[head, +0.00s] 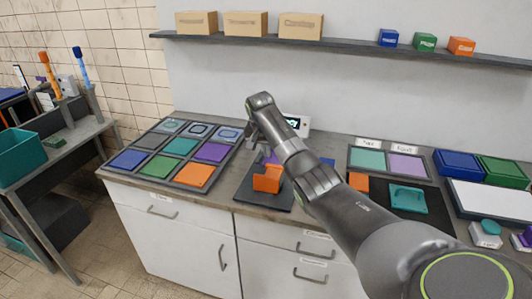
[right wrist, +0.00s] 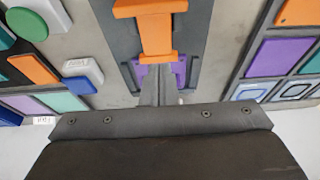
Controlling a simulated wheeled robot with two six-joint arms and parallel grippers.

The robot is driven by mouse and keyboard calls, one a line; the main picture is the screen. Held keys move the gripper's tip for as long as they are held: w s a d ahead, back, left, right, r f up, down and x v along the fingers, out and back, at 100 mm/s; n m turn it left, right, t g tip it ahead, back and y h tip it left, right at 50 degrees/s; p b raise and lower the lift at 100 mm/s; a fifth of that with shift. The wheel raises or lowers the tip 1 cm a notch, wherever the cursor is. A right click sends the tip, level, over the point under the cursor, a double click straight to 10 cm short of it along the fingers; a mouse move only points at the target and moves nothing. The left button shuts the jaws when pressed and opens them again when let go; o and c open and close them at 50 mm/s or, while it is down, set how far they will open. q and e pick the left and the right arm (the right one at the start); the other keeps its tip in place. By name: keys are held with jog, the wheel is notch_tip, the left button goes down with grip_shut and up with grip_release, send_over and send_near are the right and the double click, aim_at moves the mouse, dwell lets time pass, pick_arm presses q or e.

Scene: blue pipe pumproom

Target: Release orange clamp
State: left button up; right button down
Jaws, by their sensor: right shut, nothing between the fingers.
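The orange clamp (head: 268,179) stands on a dark base plate (head: 279,200) at the counter's front edge. In the right wrist view the orange clamp (right wrist: 155,32) shows as an I-shaped block at the top middle. A purple piece (right wrist: 178,70) lies just behind it on the same plate. My right gripper (head: 254,138) is above the back of the plate, beyond the clamp. In the wrist view its fingers (right wrist: 158,72) are shut and empty, overlapping the purple piece near the clamp's lower edge. I cannot tell whether they touch. My left gripper is out of view.
A tray of coloured tiles (head: 148,174) lies left of the plate. Right of it are a loose orange block (head: 358,182) and a teal handled piece (head: 408,199) on a dark mat. A small display (head: 296,124) stands behind. A shelf (head: 340,48) with boxes runs above.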

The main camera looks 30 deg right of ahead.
jog(key=x, duration=0.6)
jog(key=shift+w+d+f, duration=0.1)
jog(key=shift+f, duration=0.2)
jog(key=shift+w+d+f+b, duration=0.15)
jog(key=shift+f+b, duration=0.2)
jog(key=shift+f, duration=0.25)
jog(key=shift+s+a+r+p, duration=0.2)
jog(key=shift+s+a+p, duration=0.1)
jog(key=shift+p, duration=0.3)
jog(key=shift+s+a+p, duration=0.35)
jog(key=shift+a+p, duration=0.05)
jog(key=shift+p, duration=0.15)
jog(key=shift+s+a+p, duration=0.45)
jog(key=shift+a+p, duration=0.05)
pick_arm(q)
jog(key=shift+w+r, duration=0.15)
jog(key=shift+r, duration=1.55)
pick_arm(e)
jog(key=shift+s+a+f, duration=0.1)
jog(key=shift+s+a, duration=0.15)
jog(key=shift+a, duration=0.05)
pick_arm(q)
jog(key=shift+p, duration=0.3)
